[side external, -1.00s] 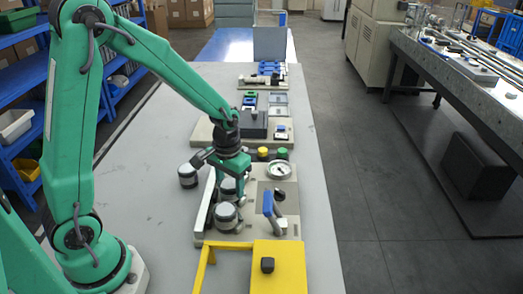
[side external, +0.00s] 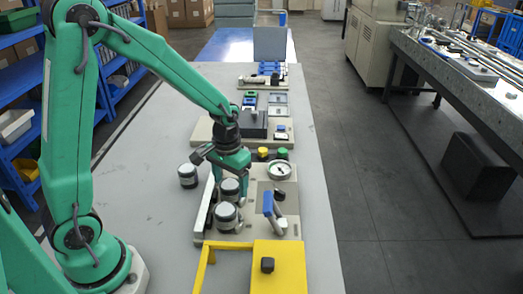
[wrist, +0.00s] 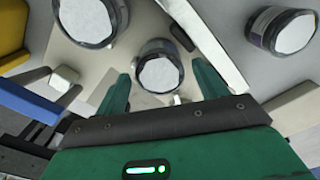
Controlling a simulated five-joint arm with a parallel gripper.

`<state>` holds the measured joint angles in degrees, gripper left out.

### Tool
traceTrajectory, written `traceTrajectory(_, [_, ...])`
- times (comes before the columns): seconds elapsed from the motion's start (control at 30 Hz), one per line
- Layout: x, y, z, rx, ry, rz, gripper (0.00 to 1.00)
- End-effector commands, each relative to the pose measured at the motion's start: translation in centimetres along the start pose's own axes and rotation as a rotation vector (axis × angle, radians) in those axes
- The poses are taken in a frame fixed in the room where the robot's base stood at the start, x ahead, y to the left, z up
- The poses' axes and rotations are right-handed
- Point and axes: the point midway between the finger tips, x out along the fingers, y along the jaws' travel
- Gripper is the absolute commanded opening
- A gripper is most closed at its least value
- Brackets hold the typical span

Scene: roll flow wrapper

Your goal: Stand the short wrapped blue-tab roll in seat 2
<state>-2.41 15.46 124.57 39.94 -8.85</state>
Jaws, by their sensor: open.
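My gripper (side external: 238,170) is open above the far part of the beige wrapper plate (side external: 245,238). In the wrist view its green fingers (wrist: 161,72) stand apart, and a white-topped, dark-rimmed roll (wrist: 158,75) shows between and beyond them. That roll appears to be the far one on the plate (side external: 230,188) in the side view. A second roll (side external: 228,216) stands nearer on the plate, also in the wrist view (wrist: 88,20). A third roll (side external: 188,176) stands on the bench left of the plate, also in the wrist view (wrist: 282,32). I cannot make out blue tabs or seat numbers.
A white rail (side external: 205,207) runs along the plate's left side. A blue lever (side external: 268,204), a round gauge (side external: 279,171), and yellow and green buttons (side external: 282,153) are on the right and far parts. A yellow frame (side external: 285,270) is in front.

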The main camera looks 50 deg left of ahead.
Motion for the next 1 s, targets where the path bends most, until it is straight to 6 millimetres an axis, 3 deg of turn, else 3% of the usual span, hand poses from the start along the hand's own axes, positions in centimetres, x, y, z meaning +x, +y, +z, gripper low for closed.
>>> traceTrajectory(0.6, [-9.2, 0.0, -0.1, 0.0, 0.004, 0.001, 0.71])
traceTrajectory(0.8, [-10.7, 0.0, 0.0, 0.0, 0.002, 0.0, 0.71])
traceTrajectory(1.0, [-11.1, 0.0, 0.0, 0.0, 0.0, 0.0, 0.71])
